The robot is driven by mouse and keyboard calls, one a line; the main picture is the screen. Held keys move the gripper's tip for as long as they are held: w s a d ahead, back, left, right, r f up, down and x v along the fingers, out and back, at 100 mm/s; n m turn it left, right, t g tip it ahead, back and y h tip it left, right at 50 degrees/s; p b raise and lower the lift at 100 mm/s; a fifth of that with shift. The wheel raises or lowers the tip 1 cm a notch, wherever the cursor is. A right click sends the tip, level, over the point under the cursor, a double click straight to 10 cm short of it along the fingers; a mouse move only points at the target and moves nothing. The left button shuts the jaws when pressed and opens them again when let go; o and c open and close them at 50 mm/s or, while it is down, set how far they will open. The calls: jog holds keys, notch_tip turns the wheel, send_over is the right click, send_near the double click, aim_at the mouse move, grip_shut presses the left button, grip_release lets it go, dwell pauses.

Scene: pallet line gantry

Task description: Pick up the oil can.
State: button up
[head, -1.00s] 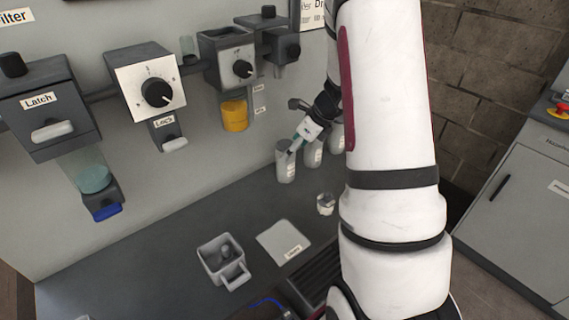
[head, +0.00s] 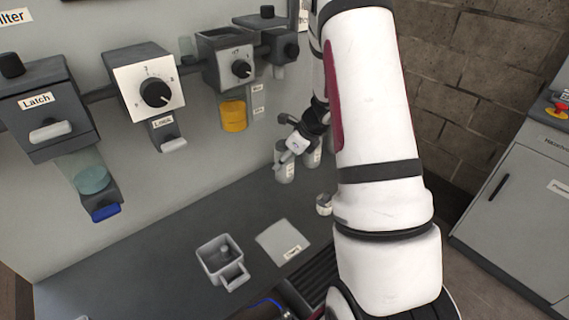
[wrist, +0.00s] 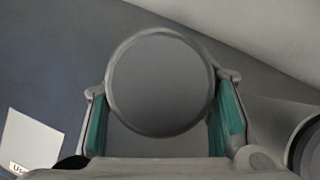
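Several pale grey cylindrical cans stand in a row at the back of the counter; the leftmost can (head: 284,174) is partly behind my gripper (head: 283,153). I cannot read their labels, so I cannot tell which is the oil can. In the wrist view, a round grey can top (wrist: 160,85) sits between the two teal-padded fingers of my gripper (wrist: 163,100). The fingers are spread on either side of it, and no firm grip shows. My gripper hides part of the cans in the head view.
A second can (wrist: 306,145) is close by the right finger in the wrist view. A square grey cup with a handle (head: 220,262) and a flat labelled plate (head: 283,243) lie on the counter. Wall dispensers, including one with a dial (head: 155,92), overhang the counter.

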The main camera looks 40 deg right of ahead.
jog(key=shift+c, duration=1.1)
